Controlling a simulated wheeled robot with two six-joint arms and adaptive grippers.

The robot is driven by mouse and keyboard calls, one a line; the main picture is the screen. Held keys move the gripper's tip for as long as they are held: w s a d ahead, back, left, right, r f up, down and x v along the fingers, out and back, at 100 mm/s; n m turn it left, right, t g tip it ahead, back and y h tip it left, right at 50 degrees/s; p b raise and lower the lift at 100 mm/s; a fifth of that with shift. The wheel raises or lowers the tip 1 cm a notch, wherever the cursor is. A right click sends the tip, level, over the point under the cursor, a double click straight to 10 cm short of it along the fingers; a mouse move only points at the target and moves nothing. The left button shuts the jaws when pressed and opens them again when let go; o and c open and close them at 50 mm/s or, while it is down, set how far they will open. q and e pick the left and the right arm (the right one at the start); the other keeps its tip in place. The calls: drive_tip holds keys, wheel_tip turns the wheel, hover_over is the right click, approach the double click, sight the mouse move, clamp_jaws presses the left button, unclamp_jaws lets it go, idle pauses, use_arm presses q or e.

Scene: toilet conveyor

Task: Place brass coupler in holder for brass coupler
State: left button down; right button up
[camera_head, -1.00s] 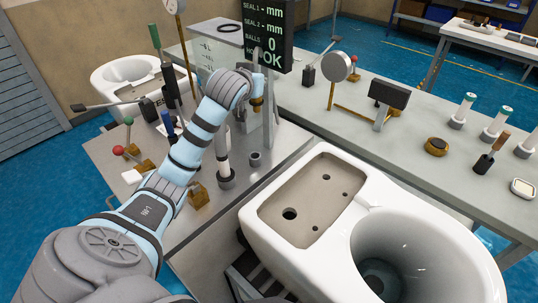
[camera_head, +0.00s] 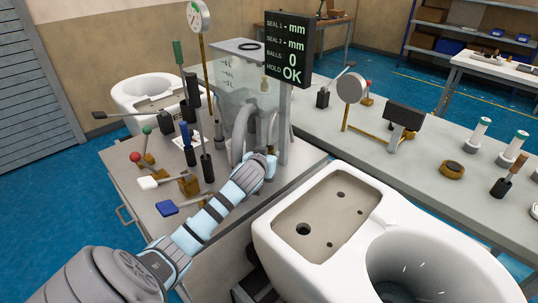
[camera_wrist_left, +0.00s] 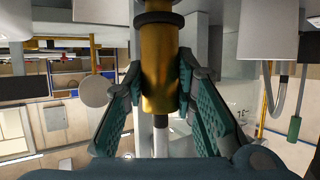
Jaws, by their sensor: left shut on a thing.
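My left gripper (camera_head: 270,164) is low over the grey bench top, in front of the clear tank. In the left wrist view its two green-padded fingers (camera_wrist_left: 161,95) are shut on the brass coupler (camera_wrist_left: 160,65), a gold cylinder with a dark collar. The coupler is mostly hidden by the gripper in the head view. I cannot make out the holder for the coupler now; the gripper and arm cover that part of the bench. Whether the coupler touches anything below is not clear. My right gripper is not in view.
A white toilet (camera_head: 400,255) stands close to the right of my arm. The display (camera_head: 288,46) reads HOLD OK on a post just behind the gripper. Levers and a tall dial gauge (camera_head: 198,16) crowd the bench to the left. A second bench (camera_head: 360,150) runs behind.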

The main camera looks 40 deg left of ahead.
use_arm(q)
drive_tip(key=c, duration=1.7)
unclamp_jaws()
drive_tip(key=shift+w+a+f, duration=0.1)
drive_tip(key=shift+w+a, duration=0.1)
drive_tip(key=o, duration=0.4)
drive_tip(key=shift+w+a+f, duration=0.1)
drive_tip(key=shift+w, duration=0.2)
drive_tip(key=shift+s+d+r, duration=0.2)
drive_tip(key=shift+s+r, duration=0.05)
drive_tip(key=shift+r, duration=0.1)
drive_tip(key=shift+s+d+r, duration=0.1)
drive_tip(key=shift+s, duration=0.15)
drive_tip(key=p+v, duration=0.2)
drive_tip(key=v, duration=0.9)
